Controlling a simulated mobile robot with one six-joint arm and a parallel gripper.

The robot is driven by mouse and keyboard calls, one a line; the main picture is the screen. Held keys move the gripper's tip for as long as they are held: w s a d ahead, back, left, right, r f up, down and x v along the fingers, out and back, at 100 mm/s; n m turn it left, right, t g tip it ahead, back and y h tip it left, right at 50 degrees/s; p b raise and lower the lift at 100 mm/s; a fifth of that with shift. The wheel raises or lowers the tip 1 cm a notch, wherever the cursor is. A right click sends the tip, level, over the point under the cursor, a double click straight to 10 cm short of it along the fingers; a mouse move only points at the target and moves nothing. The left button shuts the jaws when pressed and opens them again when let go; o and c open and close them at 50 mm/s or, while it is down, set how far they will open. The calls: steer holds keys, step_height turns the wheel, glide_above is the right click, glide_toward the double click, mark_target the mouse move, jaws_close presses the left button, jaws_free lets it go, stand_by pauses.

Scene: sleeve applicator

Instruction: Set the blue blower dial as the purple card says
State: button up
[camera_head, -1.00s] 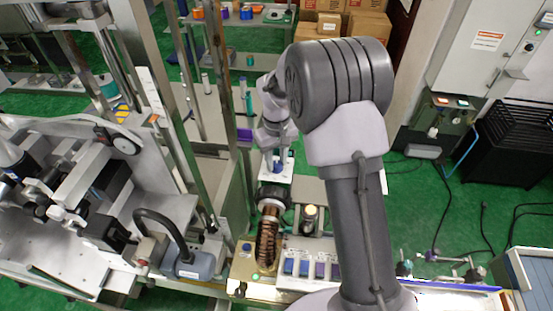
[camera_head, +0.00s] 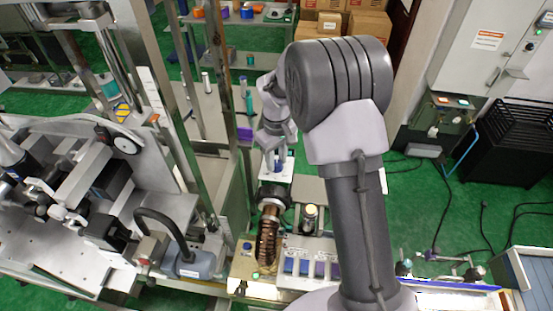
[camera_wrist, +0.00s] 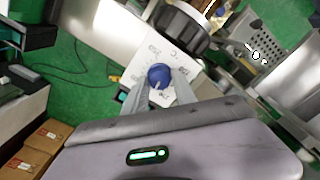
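The blue blower dial (camera_wrist: 159,76) sits on a white plate with small printed marks (camera_wrist: 150,55) in the wrist view. In the head view the dial (camera_head: 278,168) shows as a small blue spot on the white plate below my wrist. Small blue and purple patches (camera_head: 335,271) show on a pale panel in front; I cannot make out which is the purple card or any writing.
A dark round blower part (camera_wrist: 178,25) stands right beside the dial plate. A coiled brown element (camera_head: 268,235) and a small cylinder (camera_head: 310,215) stand nearby in the head view. Tall metal posts (camera_head: 220,90) rise left of my arm. Cardboard boxes (camera_head: 355,24) are at the back.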

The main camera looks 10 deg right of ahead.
mark_target(276, 162)
steer(key=o, duration=0.3)
steer(key=shift+r, duration=0.1)
step_height(276, 162, up, 17)
steer(key=shift+r+p, duration=0.15)
steer(key=shift+p, duration=0.15)
